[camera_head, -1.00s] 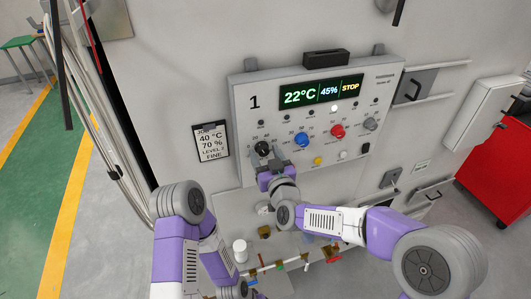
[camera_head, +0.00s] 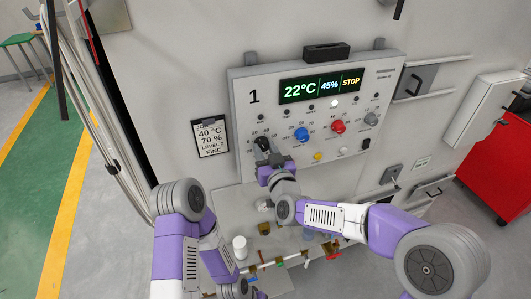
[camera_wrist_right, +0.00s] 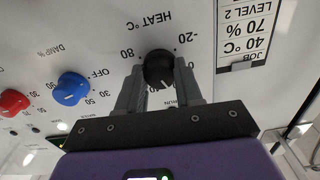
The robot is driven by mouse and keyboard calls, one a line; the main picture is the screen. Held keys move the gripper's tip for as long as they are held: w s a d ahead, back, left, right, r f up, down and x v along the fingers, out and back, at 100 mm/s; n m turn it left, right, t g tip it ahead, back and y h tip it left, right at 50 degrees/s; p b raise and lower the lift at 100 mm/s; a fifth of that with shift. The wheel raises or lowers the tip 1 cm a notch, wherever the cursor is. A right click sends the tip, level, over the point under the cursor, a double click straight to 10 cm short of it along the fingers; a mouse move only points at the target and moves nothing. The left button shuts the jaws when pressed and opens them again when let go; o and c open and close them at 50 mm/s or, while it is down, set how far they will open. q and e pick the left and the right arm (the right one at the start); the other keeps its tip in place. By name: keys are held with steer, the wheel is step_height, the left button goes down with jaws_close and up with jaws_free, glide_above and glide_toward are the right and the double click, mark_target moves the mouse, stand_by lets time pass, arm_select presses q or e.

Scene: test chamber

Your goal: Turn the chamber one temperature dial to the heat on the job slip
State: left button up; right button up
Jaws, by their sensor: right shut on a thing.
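The chamber one panel (camera_head: 240,120) bears a large "1" and a display (camera_head: 318,89) reading 22°C, 45% and STOP. The black temperature dial (camera_head: 262,142) is at the panel's lower left. It also shows in the right wrist view (camera_wrist_right: 158,66) under an upside-down HEAT °C label, with scale numbers -20 and 80 legible. My right gripper (camera_wrist_right: 160,80) is shut on this dial, one finger on each side. The pointer's exact setting is partly hidden by the fingers. The job slip (camera_head: 210,137) left of the panel reads 40 °C, 70 %, LEVEL 2, FINE.
A blue dial (camera_head: 301,134), a red dial (camera_head: 338,127) and a grey dial (camera_head: 371,119) sit right of the black one. Yellow (camera_head: 317,156) and white (camera_head: 343,150) buttons are below them. Small bottles and pipes (camera_head: 239,243) stand below the panel.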

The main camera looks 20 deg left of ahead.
steer(key=m+b, duration=0.5)
steer(key=b, duration=0.3)
steer(key=shift+f, duration=0.15)
steer(key=shift+a+r+m+b, duration=0.1)
steer(key=shift+r+m+b, duration=0.1)
steer(key=shift+m+b, duration=1.6)
steer(key=shift+m, duration=0.4)
steer(key=o, duration=1)
steer(key=shift+o, duration=0.2)
steer(key=b+v, duration=0.1)
steer(key=v, duration=0.6)
steer(key=shift+s+d, duration=0.2)
